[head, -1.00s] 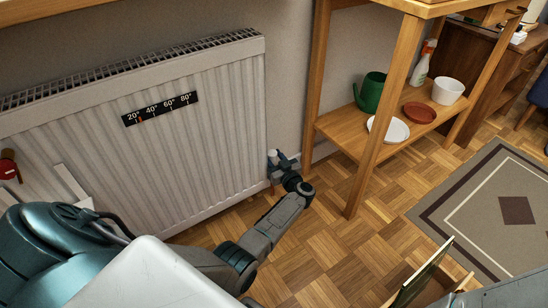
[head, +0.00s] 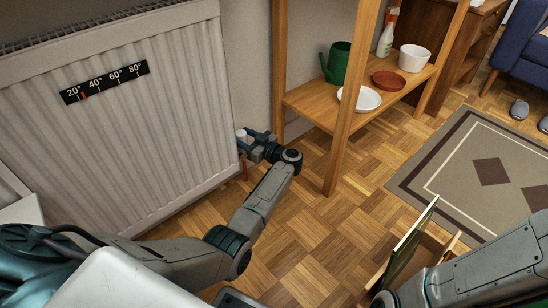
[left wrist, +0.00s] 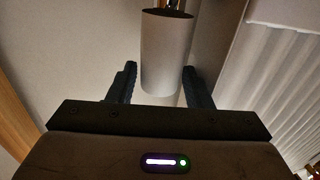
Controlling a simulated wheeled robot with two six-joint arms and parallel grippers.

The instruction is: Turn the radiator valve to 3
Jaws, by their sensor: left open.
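The radiator (head: 130,130) stands against the wall at the left of the head view. Its valve head (head: 241,134), a pale knob, sits low by the radiator's right side. My left gripper (head: 250,142) is at the valve. In the left wrist view the valve head (left wrist: 167,45) is a plain pale cylinder between the two dark fingers of my open left gripper (left wrist: 160,68). A gap shows at the left finger; contact at the right finger is unclear. No numbers on the valve are readable. My right arm shows at the bottom right, but its gripper is not visible.
A wooden shelf (head: 300,98) with a green watering can (head: 337,63), plates and a white pot (head: 412,58) stands right of the valve. A wooden crate (head: 430,250) is on the floor near my right arm. Parquet floor lies open before the radiator.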

